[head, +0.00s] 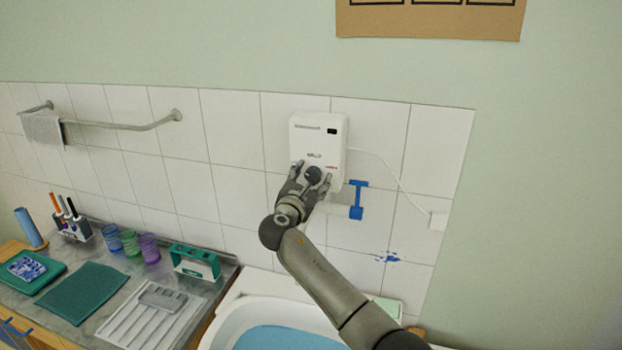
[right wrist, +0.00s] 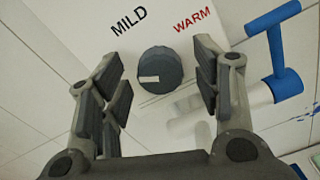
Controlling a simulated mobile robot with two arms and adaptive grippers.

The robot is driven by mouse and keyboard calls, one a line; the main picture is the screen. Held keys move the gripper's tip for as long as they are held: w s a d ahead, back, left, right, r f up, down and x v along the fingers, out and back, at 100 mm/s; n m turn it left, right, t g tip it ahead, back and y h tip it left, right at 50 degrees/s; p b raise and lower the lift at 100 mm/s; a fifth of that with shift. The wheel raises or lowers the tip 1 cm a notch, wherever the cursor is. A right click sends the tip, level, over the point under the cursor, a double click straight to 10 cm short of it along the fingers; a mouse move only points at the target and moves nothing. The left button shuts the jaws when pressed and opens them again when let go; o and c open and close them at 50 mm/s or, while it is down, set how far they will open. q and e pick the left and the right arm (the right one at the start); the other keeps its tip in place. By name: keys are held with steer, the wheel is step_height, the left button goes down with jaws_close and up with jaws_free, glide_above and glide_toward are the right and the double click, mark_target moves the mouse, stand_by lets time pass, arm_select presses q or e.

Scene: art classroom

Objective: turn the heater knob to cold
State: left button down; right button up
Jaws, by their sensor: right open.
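The white heater (head: 318,133) hangs on the tiled wall. Its dark round knob (head: 313,175) sits low on its front; it also shows in the right wrist view (right wrist: 165,66). There the knob's white mark points left, away from the MILD and WARM labels. The label on that side is hidden behind a finger. My right gripper (head: 312,172) is open at the heater's front. In the right wrist view its fingers (right wrist: 162,83) stand on either side of the knob, with a gap on both sides. My left gripper is out of view.
A basin (head: 265,308) lies below. The counter at left holds colored cups (head: 130,242) and a drying rack (head: 140,325).

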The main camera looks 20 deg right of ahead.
steer(key=shift+a, duration=0.1)
steer(key=shift+s+a+f, duration=0.1)
steer(key=shift+s+a, duration=0.25)
steer(key=shift+s, duration=0.1)
steer(key=v, duration=1)
steer(key=shift+s+a, duration=0.2)
steer(key=shift+s, duration=0.2)
